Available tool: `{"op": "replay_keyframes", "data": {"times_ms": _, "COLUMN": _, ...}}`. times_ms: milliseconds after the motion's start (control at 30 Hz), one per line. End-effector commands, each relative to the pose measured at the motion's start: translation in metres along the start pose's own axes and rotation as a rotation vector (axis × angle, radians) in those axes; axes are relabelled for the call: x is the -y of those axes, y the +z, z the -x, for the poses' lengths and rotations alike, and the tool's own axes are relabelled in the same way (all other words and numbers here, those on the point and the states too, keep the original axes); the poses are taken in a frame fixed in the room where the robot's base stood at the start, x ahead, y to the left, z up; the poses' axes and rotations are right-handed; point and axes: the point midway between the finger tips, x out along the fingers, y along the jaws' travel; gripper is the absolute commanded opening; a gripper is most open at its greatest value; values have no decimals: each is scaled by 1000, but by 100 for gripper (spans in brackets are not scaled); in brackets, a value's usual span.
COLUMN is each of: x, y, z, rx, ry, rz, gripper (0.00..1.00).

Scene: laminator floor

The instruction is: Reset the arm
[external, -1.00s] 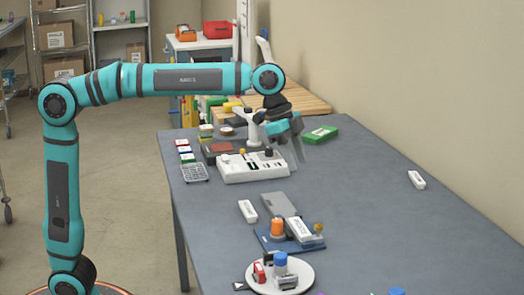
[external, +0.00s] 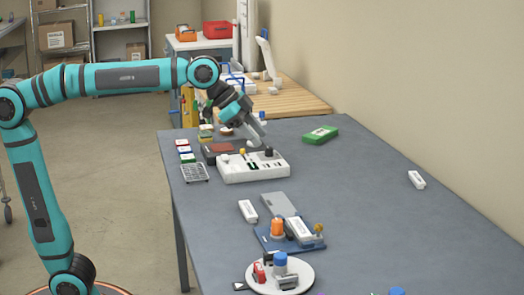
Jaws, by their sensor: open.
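My arm rises from its base at the left, and its upper link runs level to the right over the far end of the grey table (external: 350,215). My gripper (external: 258,138) hangs from the wrist, angled down and to the right. Its pale fingers are open, with nothing seen between them. It appears above or just behind the white control panel (external: 240,172) with small knobs; the exact gap cannot be told from this view.
A blue tray (external: 270,242) and a round white plate (external: 262,284) holding small items stand nearer. The table's right side is mostly clear.

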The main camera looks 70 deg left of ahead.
Motion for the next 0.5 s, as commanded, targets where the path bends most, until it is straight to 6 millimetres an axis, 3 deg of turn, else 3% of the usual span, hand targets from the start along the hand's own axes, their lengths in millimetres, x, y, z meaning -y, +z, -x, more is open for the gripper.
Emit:
{"op": "replay_keyframes", "data": {"times_ms": 100, "x": 7, "y": 23, "z": 28, "rx": -78, "ry": -60, "rz": 48, "gripper": 42}}
{"op": "replay_keyframes", "data": {"times_ms": 500, "x": 15, "y": 100, "z": 103, "rx": -349, "ry": -233, "rz": 189, "gripper": 42}}
